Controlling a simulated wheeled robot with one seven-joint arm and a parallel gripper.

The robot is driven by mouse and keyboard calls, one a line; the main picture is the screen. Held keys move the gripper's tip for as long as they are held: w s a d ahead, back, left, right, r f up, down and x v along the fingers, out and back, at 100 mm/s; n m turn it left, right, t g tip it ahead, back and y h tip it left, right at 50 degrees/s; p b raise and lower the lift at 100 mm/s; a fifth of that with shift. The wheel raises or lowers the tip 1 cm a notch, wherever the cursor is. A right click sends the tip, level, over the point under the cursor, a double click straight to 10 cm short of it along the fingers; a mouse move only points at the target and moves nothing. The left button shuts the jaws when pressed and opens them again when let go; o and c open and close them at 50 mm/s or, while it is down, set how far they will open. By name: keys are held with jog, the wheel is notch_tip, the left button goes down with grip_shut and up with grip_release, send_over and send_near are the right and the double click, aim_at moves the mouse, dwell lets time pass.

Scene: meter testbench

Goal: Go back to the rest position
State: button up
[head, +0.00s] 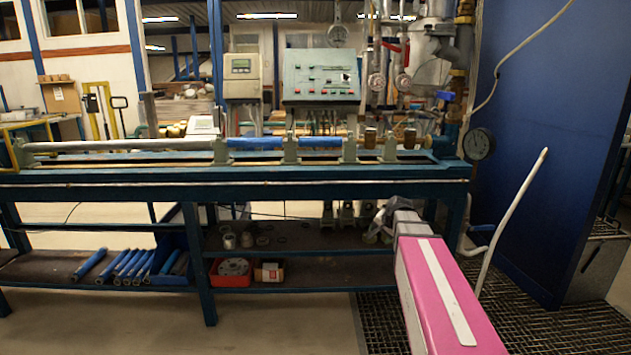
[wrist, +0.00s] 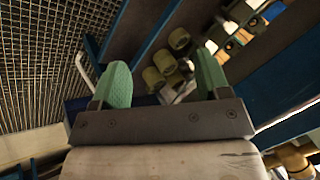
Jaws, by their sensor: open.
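My gripper (wrist: 162,88) shows in the wrist view as two green fingers spread wide apart on a grey crossbar. Nothing is between the fingers. Behind them, out of reach of the fingertips, are several round, dull fittings (wrist: 165,72) at the bench. In the head view my pink arm reaches forward at the lower right, in front of the bench's right end. The gripper's fingers cannot be made out in the head view.
A long teal test bench (head: 250,177) spans the view, with a control panel (head: 321,76) above it. Its lower shelf holds blue pipes (head: 130,266) and a red bin (head: 231,272). A blue wall panel (head: 555,130) and a pale hose (head: 512,215) stand right. Floor in front is clear.

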jog(key=s+a+f+n+g+h, duration=0.1)
jog(key=s+a+f+n+g, duration=0.1)
jog(key=s+f, duration=0.5)
jog(key=s+a+f+n+g+h, duration=0.1)
jog(key=s+a+f+n+g, duration=0.2)
jog(key=s+f, duration=0.5)
jog(key=s+n+g, duration=0.1)
jog(key=s+n, duration=0.1)
jog(key=s, duration=0.6)
jog(key=shift+a+f+n, duration=0.2)
jog(key=shift+a+n, duration=0.1)
jog(key=shift+n, duration=0.1)
jog(key=shift+s, duration=0.1)
dwell(1.2)
